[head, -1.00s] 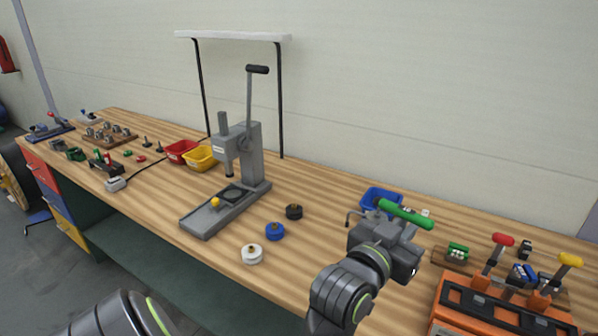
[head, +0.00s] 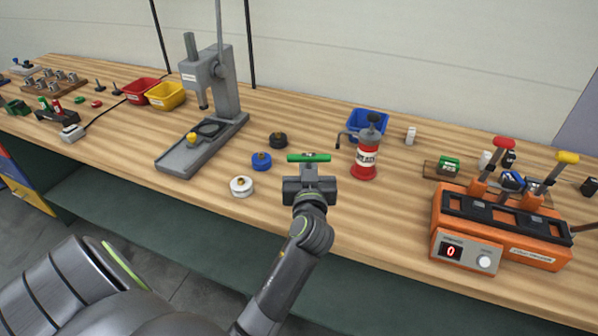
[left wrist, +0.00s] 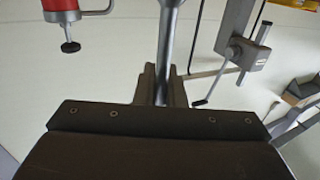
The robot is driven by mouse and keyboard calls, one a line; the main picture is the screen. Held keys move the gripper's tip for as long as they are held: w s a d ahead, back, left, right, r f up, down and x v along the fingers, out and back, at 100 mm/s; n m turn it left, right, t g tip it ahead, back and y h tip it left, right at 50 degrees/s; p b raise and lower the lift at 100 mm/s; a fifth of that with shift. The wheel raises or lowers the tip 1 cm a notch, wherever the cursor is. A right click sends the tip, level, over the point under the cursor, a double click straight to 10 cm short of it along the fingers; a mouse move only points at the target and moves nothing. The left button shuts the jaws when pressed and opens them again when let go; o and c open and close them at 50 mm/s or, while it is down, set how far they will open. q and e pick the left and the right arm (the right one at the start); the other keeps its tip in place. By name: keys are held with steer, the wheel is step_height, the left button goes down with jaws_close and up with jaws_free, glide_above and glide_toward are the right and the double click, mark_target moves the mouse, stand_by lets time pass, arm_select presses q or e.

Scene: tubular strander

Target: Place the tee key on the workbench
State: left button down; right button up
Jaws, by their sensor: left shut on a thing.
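The tee key (head: 309,157) shows in the head view as a green crossbar, lying level just beyond my left gripper (head: 309,181). The gripper is shut on it. In the left wrist view the key's grey metal shaft (left wrist: 168,45) stands between the jaws (left wrist: 160,88), and its green handle is out of that picture. The gripper is over the wooden workbench (head: 360,215), near its front edge. I cannot tell how high the key is above the wood. My right gripper is not in view.
A red grinder-like can (head: 366,155) stands just right of the key. Blue (head: 261,161), white (head: 241,186) and black (head: 278,140) round pieces lie left of it. An arbor press (head: 208,105) stands farther left, an orange unit (head: 500,225) at right. Bare wood lies between gripper and orange unit.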

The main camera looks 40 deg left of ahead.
arm_select(q)
step_height(320, 180, down, 6)
steer(key=shift+r, duration=0.25)
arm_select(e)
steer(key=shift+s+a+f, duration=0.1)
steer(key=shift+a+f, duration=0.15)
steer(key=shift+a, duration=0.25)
arm_select(q)
steer(key=shift+f+b, duration=0.15)
steer(key=shift+b, duration=0.2)
steer(key=c, duration=1.6)
jaws_free()
steer(key=shift+o, duration=0.4)
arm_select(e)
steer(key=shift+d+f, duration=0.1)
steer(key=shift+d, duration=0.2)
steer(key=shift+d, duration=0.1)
